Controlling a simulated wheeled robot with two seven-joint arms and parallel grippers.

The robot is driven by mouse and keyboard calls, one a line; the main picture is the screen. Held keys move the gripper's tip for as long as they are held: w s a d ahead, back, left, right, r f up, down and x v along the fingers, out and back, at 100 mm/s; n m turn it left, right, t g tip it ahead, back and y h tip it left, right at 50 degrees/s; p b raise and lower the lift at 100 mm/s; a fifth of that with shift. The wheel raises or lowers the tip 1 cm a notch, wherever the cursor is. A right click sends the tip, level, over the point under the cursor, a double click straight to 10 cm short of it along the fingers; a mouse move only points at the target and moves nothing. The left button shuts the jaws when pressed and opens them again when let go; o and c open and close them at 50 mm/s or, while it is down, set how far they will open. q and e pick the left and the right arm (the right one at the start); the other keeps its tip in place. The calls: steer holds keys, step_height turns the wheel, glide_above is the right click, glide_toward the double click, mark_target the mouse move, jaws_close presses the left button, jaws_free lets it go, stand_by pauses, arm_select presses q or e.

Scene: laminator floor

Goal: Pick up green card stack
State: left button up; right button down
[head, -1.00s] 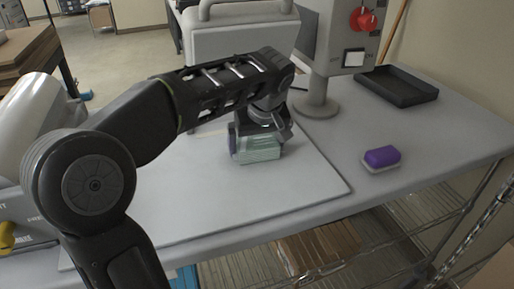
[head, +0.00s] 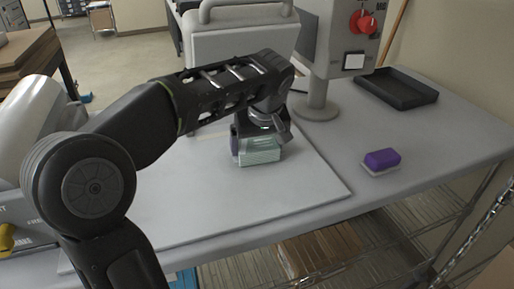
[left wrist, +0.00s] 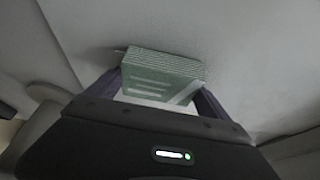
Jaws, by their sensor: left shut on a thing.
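The green card stack (head: 260,152) is a pale green block at the right part of the white board (head: 215,205) on the table. My left gripper (head: 254,143) comes down over it from above and is shut on it. In the left wrist view the stack (left wrist: 160,75) sits between the two fingers of the gripper (left wrist: 160,92), with its layered edge showing. I cannot tell whether the stack touches the board. My right gripper is not in view.
A purple and white block (head: 382,159) lies to the right on the grey table (head: 440,135). A black tray (head: 396,86) is at the back right. A machine with a red knob (head: 362,21) stands behind. The front of the board is clear.

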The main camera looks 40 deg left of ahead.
mark_target(255, 139)
arm_select(q)
step_height(255, 139, up, 5)
steer(key=shift+f, duration=0.1)
step_height(255, 139, up, 4)
steer(key=shift+p, duration=1)
steer(key=shift+r+p, duration=0.65)
